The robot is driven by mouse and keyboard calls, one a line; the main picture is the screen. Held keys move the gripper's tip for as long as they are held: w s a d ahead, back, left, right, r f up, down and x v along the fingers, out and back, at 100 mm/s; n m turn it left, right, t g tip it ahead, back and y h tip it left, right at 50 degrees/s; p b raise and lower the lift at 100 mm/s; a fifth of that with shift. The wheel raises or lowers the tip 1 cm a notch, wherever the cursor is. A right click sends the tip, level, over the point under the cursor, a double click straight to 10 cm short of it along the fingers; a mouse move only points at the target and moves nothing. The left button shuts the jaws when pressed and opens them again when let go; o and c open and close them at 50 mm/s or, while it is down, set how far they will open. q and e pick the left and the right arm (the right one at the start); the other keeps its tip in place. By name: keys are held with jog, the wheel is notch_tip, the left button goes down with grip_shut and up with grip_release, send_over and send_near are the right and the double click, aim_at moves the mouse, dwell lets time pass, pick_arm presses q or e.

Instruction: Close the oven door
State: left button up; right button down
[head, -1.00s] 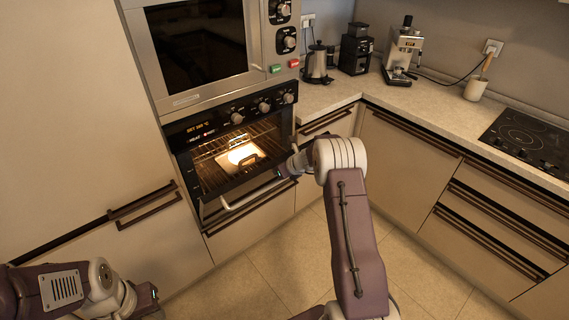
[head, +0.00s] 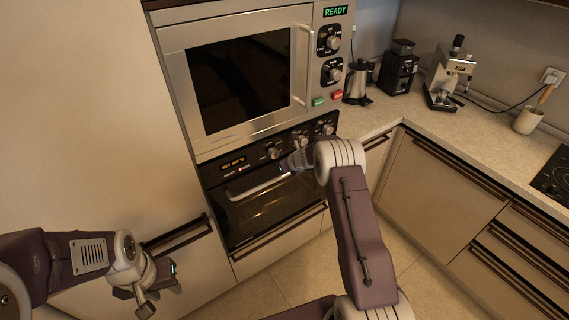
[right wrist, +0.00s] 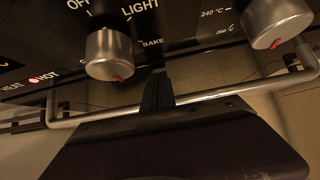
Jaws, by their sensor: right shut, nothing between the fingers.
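The black oven door (head: 268,215) is swung up to near upright below the oven's control panel, its glass facing out. I cannot tell whether it is fully flush. Its silver handle (head: 255,187) runs across the top; the bar also shows in the right wrist view (right wrist: 215,93). My right gripper (right wrist: 159,88) is shut and empty, with its fingertips at the handle bar, under the knobs. I cannot tell if it touches. In the head view its arm hides the handle's right end. My left gripper (head: 163,290) is open and empty, low at the left, away from the oven.
The oven knobs (right wrist: 109,53) are close above my right gripper. A microwave (head: 240,85) is built in above, with a lit READY display. A cabinet handle (head: 178,233) is near my left gripper. A kettle (head: 357,82) and coffee machines stand on the counter (head: 415,115). The floor is clear.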

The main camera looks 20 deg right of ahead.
pick_arm(q)
jog(key=shift+r, duration=0.1)
pick_arm(e)
jog(key=shift+w+a+r, duration=0.2)
jog(key=shift+w+r, duration=0.35)
jog(key=shift+r, duration=0.3)
pick_arm(q)
jog(key=f+b, duration=0.1)
jog(key=w+f+b, duration=0.1)
jog(key=f+b, duration=0.1)
jog(key=shift+w+a+f, duration=0.15)
jog(key=shift+w+f, duration=0.05)
jog(key=shift+w, duration=0.05)
pick_arm(e)
jog(key=s+f+v, duration=0.1)
jog(key=v, duration=0.7)
jog(key=shift+s+d, duration=0.3)
jog(key=shift+d, duration=0.05)
jog(key=shift+a, duration=0.1)
